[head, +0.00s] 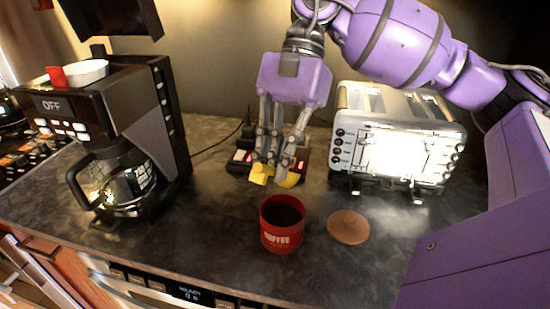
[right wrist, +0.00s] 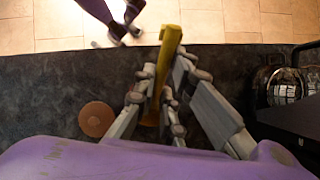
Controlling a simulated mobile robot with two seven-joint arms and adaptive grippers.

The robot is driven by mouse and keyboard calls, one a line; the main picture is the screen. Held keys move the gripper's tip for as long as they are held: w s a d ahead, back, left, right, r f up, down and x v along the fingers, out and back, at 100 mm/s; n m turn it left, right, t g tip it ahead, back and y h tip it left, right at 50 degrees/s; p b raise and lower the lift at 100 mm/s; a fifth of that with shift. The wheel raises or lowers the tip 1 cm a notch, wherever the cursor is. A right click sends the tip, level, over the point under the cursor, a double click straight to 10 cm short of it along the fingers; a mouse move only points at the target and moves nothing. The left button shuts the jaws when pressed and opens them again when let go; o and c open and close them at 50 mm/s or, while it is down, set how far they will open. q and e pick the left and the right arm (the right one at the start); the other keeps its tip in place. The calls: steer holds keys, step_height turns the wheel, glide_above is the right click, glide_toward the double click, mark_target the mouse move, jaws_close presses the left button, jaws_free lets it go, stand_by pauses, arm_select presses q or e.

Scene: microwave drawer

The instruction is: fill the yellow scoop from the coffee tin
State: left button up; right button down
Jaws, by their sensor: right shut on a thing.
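The red coffee tin (head: 283,238) stands upright and open on the dark counter, with dark contents in its mouth. My right gripper (head: 279,174) is shut on the yellow scoop (head: 259,174) and holds it behind and above the tin. In the right wrist view, the scoop (right wrist: 169,50) runs up between the fingers of the gripper (right wrist: 163,100). Whether the scoop holds anything cannot be seen. A round brown lid (head: 349,227) lies flat on the counter right of the tin; it also shows in the right wrist view (right wrist: 96,119). My left gripper is not in view.
The coffee maker (head: 120,120) with its glass carafe (head: 125,183) stands at the left. A toaster (head: 395,145) stands at the back right, and a small dark device (head: 240,160) is behind the gripper. The counter left of the tin is clear.

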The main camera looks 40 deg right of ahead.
steer(key=shift+f+b, duration=0.3)
steer(key=shift+f, duration=0.4)
steer(key=shift+f+b, duration=0.5)
steer(key=shift+f, duration=0.25)
step_height(320, 180, down, 8)
steer(key=b, duration=0.5)
steer(key=shift+b, duration=0.3)
steer(key=shift+s, duration=0.1)
stand_by(0.4)
steer(key=shift+s+a+t+h, duration=0.2)
steer(key=shift+a+t+h, duration=0.2)
steer(key=shift+h, duration=0.4)
steer(key=shift+a+f+h, duration=0.15)
steer(key=shift+f+h, duration=0.05)
steer(key=shift+h, duration=0.1)
